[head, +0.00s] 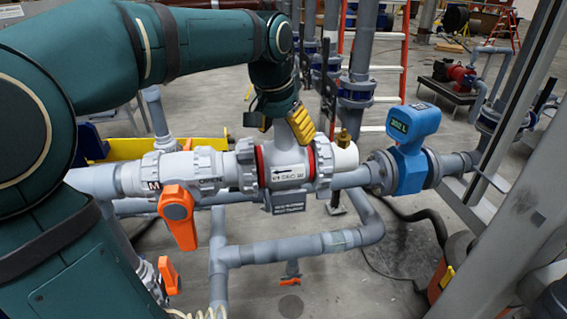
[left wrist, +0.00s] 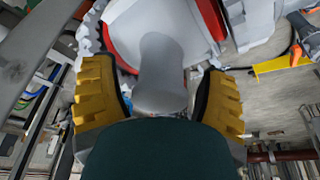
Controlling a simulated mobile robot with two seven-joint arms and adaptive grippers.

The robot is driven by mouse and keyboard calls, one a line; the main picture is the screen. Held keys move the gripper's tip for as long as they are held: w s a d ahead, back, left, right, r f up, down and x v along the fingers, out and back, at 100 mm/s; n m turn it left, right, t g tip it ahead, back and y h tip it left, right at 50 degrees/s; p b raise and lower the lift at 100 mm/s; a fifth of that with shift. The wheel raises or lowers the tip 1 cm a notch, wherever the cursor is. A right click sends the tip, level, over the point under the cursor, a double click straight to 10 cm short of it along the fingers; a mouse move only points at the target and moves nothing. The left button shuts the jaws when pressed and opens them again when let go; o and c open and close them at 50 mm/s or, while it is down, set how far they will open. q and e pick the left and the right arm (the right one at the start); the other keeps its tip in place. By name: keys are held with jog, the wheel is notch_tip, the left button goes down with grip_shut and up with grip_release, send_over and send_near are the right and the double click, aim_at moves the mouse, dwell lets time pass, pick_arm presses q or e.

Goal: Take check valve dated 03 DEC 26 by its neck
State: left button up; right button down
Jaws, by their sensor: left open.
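The check valve (head: 287,172) is a white body with red rings in the grey pipe run, at the middle of the head view. Its label has an arrow and a date with DEC; the day and year are too small to read surely. My left gripper (head: 280,120) is open just above the valve, its yellow fingers pointing down. In the left wrist view, the valve's pale neck (left wrist: 160,75) stands between the open fingers of my left gripper (left wrist: 158,90), with gaps on both sides. My right gripper is not in view.
An orange-handled valve (head: 178,215) sits left of the check valve. A blue flow meter (head: 410,150) reading 202 L and a brass fitting (head: 343,137) are to the right. Lower pipes (head: 290,247) run below. A red ladder (head: 390,60) and vertical pipes stand behind.

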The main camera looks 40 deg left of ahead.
pick_arm(q)
jog(key=c, duration=1.3)
grip_shut()
jog(key=shift+r, duration=0.1)
